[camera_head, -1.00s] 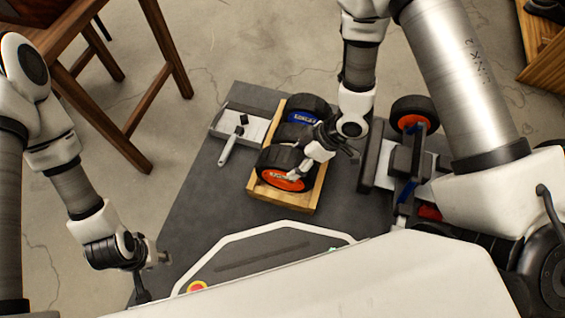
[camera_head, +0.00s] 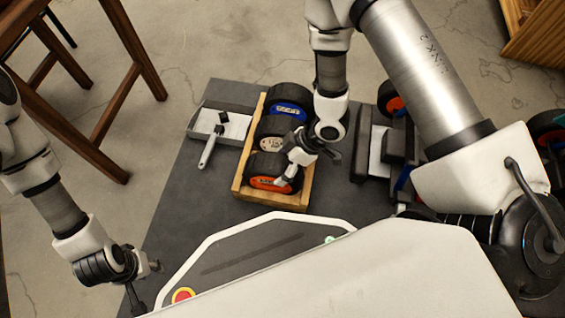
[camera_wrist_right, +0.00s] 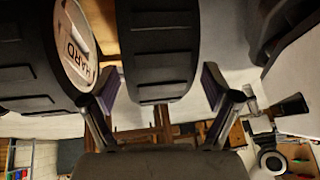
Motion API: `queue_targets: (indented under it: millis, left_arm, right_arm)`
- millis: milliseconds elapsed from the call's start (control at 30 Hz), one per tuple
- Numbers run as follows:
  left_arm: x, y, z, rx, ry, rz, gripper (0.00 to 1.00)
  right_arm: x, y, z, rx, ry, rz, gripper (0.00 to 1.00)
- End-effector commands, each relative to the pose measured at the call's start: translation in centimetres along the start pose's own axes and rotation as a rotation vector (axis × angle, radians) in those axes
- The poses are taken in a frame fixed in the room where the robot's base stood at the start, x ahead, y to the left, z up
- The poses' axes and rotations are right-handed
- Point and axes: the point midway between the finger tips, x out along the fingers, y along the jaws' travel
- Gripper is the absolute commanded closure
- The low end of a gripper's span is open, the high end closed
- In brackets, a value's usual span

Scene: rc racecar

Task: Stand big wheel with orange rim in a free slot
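The big wheel with the orange rim (camera_head: 268,182) stands at the front end of the wooden rack (camera_head: 308,190), its rim facing the front. It looks upright and seated there. My right gripper (camera_head: 292,174) is at this wheel. In the right wrist view its fingers (camera_wrist_right: 160,90) straddle the tyre (camera_wrist_right: 158,45), with narrow gaps showing on both sides. A white-rimmed wheel (camera_head: 271,143) and a blue-rimmed wheel (camera_head: 288,108) stand behind it in the rack. My left gripper (camera_head: 146,284) is open and empty at the lower left.
A grey tray (camera_head: 236,126) with a white-handled tool (camera_head: 209,150) lies left of the rack. The racecar (camera_head: 390,150) is to the right, partly hidden by my right arm; an orange-rimmed wheel (camera_head: 395,103) shows on it. A wooden chair (camera_head: 118,90) stands left of the grey table (camera_head: 185,185).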

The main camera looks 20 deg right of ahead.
Motion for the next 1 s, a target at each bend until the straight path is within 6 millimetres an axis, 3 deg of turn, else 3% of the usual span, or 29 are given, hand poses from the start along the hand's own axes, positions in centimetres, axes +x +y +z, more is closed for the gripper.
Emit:
queue_targets:
  millis: [367, 467, 800, 1000]
  left_arm:
    - [-0.1, 0.0, 0.0, 0.000, -0.001, 0.000, 0.60]
    - [-1.3, 0.0, 0.2, -0.003, -0.007, 0.001, 0.60]
    - [-7.2, 0.1, 0.6, 0.002, -0.022, 0.003, 0.60]
    - [-8.1, 0.2, 0.7, 0.005, -0.024, 0.003, 0.60]
  right_arm:
    - [-0.3, 0.0, -0.2, -0.001, 0.001, 0.001, 0.02]
    - [-1.8, 0.0, -0.4, 0.002, 0.002, 0.002, 0.02]
    - [-10.4, -0.1, -0.6, 0.004, 0.003, 0.002, 0.02]
    - [-12.3, 0.0, -0.3, 0.001, 0.001, 0.001, 0.02]
